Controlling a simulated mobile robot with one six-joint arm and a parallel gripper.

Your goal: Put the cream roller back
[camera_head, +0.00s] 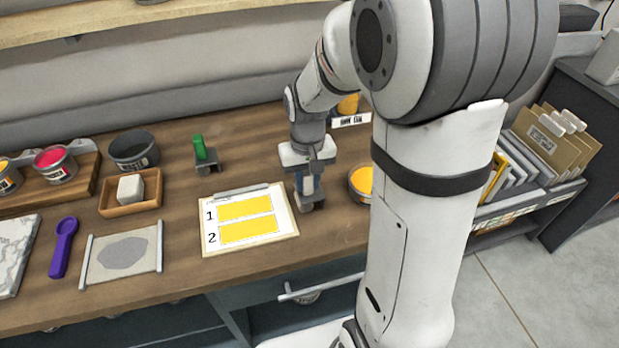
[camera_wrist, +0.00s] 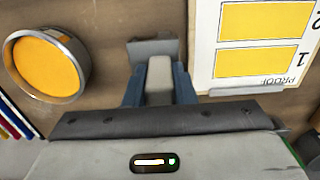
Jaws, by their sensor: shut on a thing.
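The cream roller (camera_wrist: 159,72) is between the blue fingers of my gripper (camera_wrist: 160,92) in the wrist view, gripped by its pale handle. In the head view my gripper (camera_head: 307,184) points down over a grey stand (camera_head: 313,204), right of the clipboard. The stand also shows just beyond the fingertips in the wrist view (camera_wrist: 153,47). The roller's lower end is hidden, and I cannot tell whether it rests in the stand or is just above it. A green-handled roller (camera_head: 199,147) stands upright in a similar grey holder.
A clipboard (camera_head: 290,232) with two yellow patches lies to the left, close by. An open tin of yellow ink (camera_head: 361,181) is to the right, partly behind my arm. A wooden tray (camera_head: 131,207) with a white block and a purple tool (camera_head: 63,246) are farther left.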

